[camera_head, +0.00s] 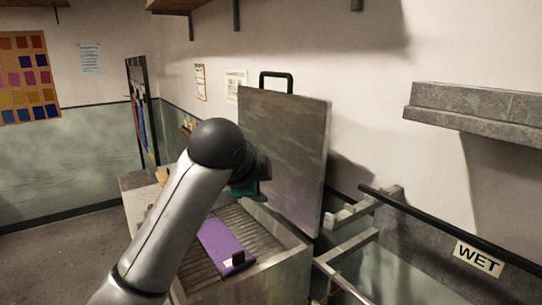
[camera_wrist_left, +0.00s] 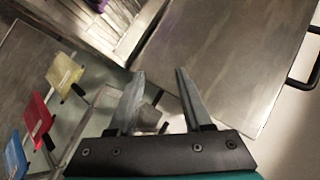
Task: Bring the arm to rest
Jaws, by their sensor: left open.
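My left arm (camera_head: 175,215) reaches in from the bottom of the head view, and its dark round joint hides most of the hand. A teal part of my left gripper (camera_head: 246,186) shows just past that joint, in front of the raised grey lid. In the left wrist view my left gripper (camera_wrist_left: 160,74) is open, with two metal fingers apart and nothing between them. The grey lid (camera_head: 285,150) stands steeply tilted with a black handle on top; it also shows in the left wrist view (camera_wrist_left: 225,50). My right gripper is not in view.
A purple piece (camera_head: 222,243) with a black clip lies on the slatted top of a grey box (camera_head: 285,262). A rail with a WET sign (camera_head: 478,258) runs at right. Yellow (camera_wrist_left: 63,71), red (camera_wrist_left: 37,115) and blue (camera_wrist_left: 15,155) pieces show in the wrist view. A stone shelf (camera_head: 475,110) juts out.

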